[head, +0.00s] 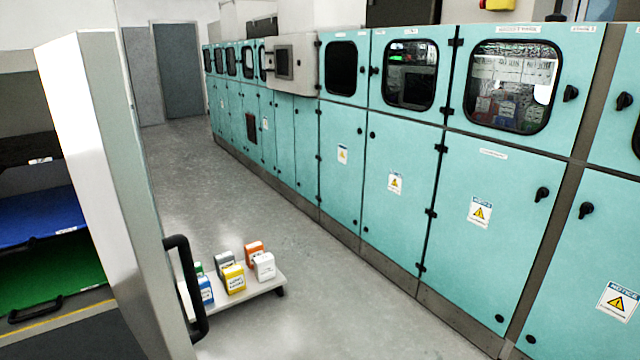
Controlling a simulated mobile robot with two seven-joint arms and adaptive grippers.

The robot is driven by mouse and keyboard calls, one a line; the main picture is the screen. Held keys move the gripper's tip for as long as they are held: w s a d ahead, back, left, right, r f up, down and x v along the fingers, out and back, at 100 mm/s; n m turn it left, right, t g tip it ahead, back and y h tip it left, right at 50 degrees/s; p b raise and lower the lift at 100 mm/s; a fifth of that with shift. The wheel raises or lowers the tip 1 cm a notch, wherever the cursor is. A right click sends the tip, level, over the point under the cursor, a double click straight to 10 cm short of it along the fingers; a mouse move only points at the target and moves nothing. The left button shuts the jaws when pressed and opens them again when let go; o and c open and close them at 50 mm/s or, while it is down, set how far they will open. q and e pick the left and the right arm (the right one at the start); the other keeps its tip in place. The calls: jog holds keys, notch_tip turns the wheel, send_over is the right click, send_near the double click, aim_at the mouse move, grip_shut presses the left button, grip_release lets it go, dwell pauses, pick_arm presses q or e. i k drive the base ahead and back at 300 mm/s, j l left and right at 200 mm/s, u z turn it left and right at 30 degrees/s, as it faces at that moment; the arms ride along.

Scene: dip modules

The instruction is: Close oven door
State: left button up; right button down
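The oven door (110,190) stands open at the left of the head view, swung out toward the aisle. I see its white inner side and its grey-green edge side. A black bar handle (188,290) is fixed on the side facing right. The open oven's inside shows at the far left, with a blue tray (35,218) above a green tray (50,268). The lower part of the door is cut off by the frame. Neither of my grippers is in view.
A low white platform (255,290) with several coloured containers (232,278) stands on the floor just beyond the door. A long row of teal cabinets (400,190) lines the right side. The grey floor (330,315) between is clear. A grey door (178,72) is at the far end.

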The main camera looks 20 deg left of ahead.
aim_at(81, 73)
jog(key=i+u, duration=0.2)
jog(key=u, duration=0.25)
jog(key=i+l+u, duration=0.15)
jog(key=u, duration=0.3)
jog(key=i+l+u, duration=0.15)
jog(key=u, duration=0.3)
jog(key=i+l+u, duration=0.15)
jog(key=u, duration=0.25)
jog(key=i+l+u, duration=0.2)
jog(key=u, duration=0.2)
jog(key=i+l+u, duration=0.15)
jog(key=u, duration=0.2)
jog(key=i+l+u, duration=0.3)
jog(key=l, duration=0.2)
